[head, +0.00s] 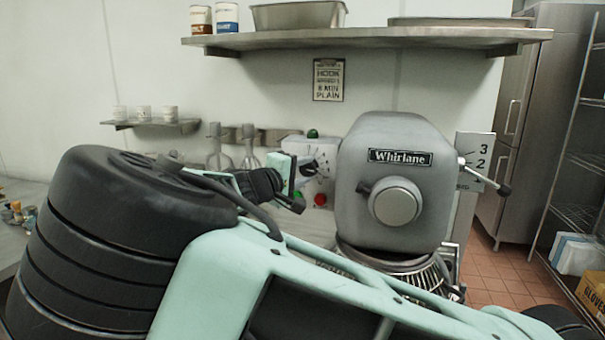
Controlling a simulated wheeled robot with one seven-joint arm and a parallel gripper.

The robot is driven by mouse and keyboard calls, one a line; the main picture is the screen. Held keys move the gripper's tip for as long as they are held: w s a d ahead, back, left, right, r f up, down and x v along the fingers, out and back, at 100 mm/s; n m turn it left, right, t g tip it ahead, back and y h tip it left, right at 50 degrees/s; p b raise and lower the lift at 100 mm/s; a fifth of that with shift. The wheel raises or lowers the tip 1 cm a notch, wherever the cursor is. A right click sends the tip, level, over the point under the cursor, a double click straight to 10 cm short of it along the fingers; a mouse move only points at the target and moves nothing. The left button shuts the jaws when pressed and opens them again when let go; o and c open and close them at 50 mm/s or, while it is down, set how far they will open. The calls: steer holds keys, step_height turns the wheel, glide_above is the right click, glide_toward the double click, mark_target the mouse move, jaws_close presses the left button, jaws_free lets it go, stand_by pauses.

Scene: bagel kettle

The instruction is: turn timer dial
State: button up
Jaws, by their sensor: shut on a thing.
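The timer dial (310,169) is a small dark knob on the front of a pale control box (298,146), with a marked scale beside it. My gripper (305,171) is at the box front from the left, shut on the dial. The fingers and the mint-coloured gripper body hide part of the dial and the left of the box face. The dial's exact pointer setting is too small to read. A green knob (313,133) tops the box, and a green and a red button (320,199) sit below the dial.
A grey Whirlane mixer (397,180) stands close right of the box, with a speed lever (504,189) on its right side. Whisks (250,152) hang behind my gripper. A steel shelf (370,40) runs above. My arm covers much of the lower foreground.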

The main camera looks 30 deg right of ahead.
steer(key=shift+f, duration=0.1)
steer(key=o, duration=1)
steer(key=b+v, duration=0.4)
steer(key=v, duration=1.3)
steer(key=shift+s+a+b, duration=0.15)
steer(key=shift+s+b, duration=0.05)
steer(key=shift+b, duration=0.15)
